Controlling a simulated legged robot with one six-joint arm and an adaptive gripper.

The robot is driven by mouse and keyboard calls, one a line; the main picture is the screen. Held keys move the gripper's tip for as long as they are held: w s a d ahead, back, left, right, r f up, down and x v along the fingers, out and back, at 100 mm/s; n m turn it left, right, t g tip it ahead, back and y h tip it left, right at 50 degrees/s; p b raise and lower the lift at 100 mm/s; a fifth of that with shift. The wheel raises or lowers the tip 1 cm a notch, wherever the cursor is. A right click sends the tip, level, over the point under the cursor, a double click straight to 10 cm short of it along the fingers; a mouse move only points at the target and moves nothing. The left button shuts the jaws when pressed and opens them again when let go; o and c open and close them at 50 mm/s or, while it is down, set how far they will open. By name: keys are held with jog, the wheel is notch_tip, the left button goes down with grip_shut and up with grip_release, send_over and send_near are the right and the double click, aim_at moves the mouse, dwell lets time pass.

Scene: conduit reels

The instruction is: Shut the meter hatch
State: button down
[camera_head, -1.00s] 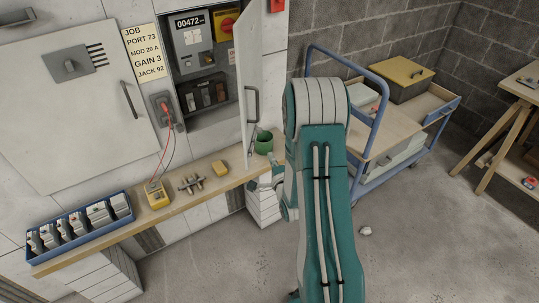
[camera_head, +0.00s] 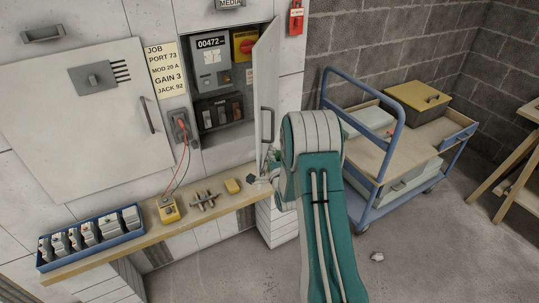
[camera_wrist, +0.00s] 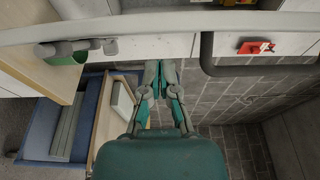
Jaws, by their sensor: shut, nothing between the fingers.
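The meter hatch (camera_head: 265,75) is a pale door standing open at the right side of the recess, swung out from the wall, with a grey bar handle (camera_head: 269,124). Inside the recess is the meter (camera_head: 211,57), reading 00472. My gripper (camera_wrist: 160,72) is shut and empty in the wrist view. A pale edge, apparently the hatch's, crosses above the fingertips there, and a dark grey bar, likely the handle, lies to their right. In the head view my arm hides most of the gripper, near the hatch's lower end. Contact with the hatch cannot be told.
A blue trolley (camera_head: 397,128) stands right of my arm. A red box (camera_head: 296,21) hangs on the wall.

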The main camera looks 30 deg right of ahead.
jog(key=shift+w+d, duration=0.1)
jog(key=shift+w, duration=0.6)
jog(key=w+a, duration=0.5)
jog(key=a, duration=0.1)
jog(key=shift+w+a, duration=0.25)
jog(key=shift+w, duration=0.05)
jog(key=shift+r, duration=0.1)
jog(key=w+a, duration=0.4)
jog(key=w, duration=0.1)
jog(key=shift+w, duration=0.3)
